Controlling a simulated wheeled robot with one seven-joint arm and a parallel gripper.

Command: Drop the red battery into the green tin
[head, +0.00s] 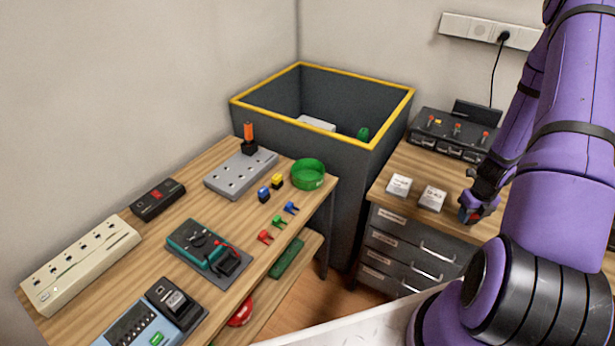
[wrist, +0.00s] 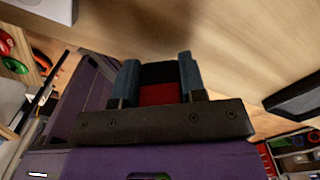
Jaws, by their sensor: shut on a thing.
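A large dark bin (head: 345,150) with a yellow rim stands behind the desks. Two white boxes (head: 399,186) lie left of my gripper. A grey power strip (head: 240,173) and small yellow and blue blocks (head: 277,181) are near the tin. Floor shows between the desks.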

